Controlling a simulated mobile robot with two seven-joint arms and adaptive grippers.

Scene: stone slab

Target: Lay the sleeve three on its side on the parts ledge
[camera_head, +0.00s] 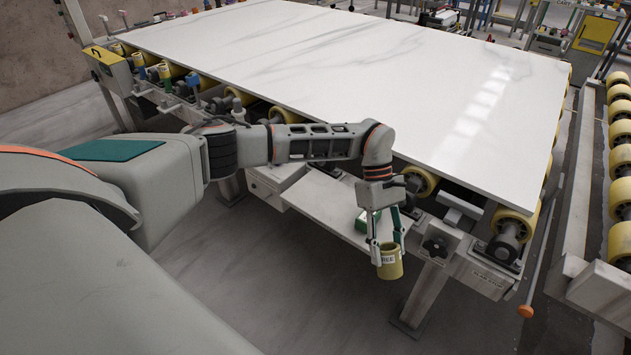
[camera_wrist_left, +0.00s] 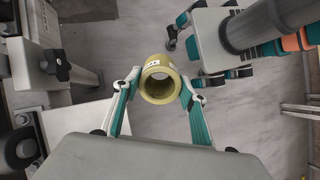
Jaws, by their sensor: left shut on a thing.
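My left gripper (camera_head: 389,250) is shut on a yellow sleeve (camera_head: 391,267), with one finger on each side of it. The sleeve carries a small white label whose writing is too small to read surely. It is held roughly upright in the air, just off the front right end of the parts ledge (camera_head: 312,208). In the left wrist view the sleeve (camera_wrist_left: 159,82) sits between the two fingertips (camera_wrist_left: 160,88), its open bore facing the camera. The ledge is a pale shelf below the slab's front edge. My right gripper does not show.
A green box (camera_head: 368,220) lies at the ledge's right end, partly behind the gripper. The ledge left of it looks clear. The white stone slab (camera_head: 350,75) overhangs above on yellow rollers (camera_head: 418,181). A black knob (camera_head: 434,246) on a bracket is close to the sleeve's right.

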